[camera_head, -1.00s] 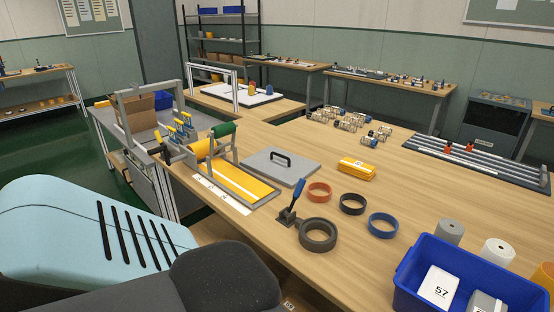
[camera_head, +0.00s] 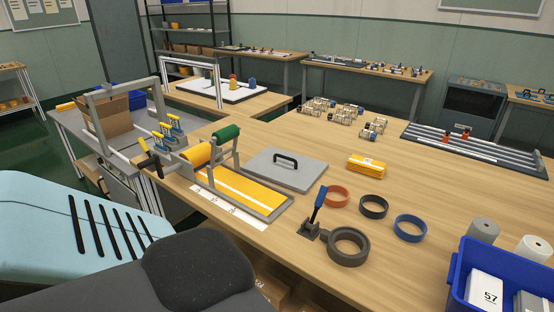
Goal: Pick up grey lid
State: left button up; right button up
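The grey lid (camera_head: 286,172) is a flat square plate with a black bar handle (camera_head: 285,160) on top. It lies flat on the wooden table, behind and to the right of the yellow felt strip. Nothing covers it. Neither of my grippers is in view. A light-blue and dark-grey part of my own body fills the lower left of the picture.
A roller stand with a yellow felt strip (camera_head: 240,190) is left of the lid. A yellow pack (camera_head: 366,165) lies to its right. Orange (camera_head: 336,196), black (camera_head: 373,206), blue (camera_head: 410,228) and dark grey (camera_head: 348,246) rings and a blue-handled clamp (camera_head: 315,215) stand in front. A blue bin (camera_head: 460,265) is at right.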

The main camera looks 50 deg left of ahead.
aim_at(294, 171)
jog(key=k+j, duration=0.1)
jog(key=j, duration=0.35)
jog(key=k+j, duration=0.1)
jog(key=j, duration=0.35)
jog(key=k+j, duration=0.1)
jog(key=j, duration=0.35)
jog(key=k+j, duration=0.1)
jog(key=j, duration=0.35)
jog(key=k+j, duration=0.1)
jog(key=j, duration=0.85)
jog(key=k+z, duration=0.05)
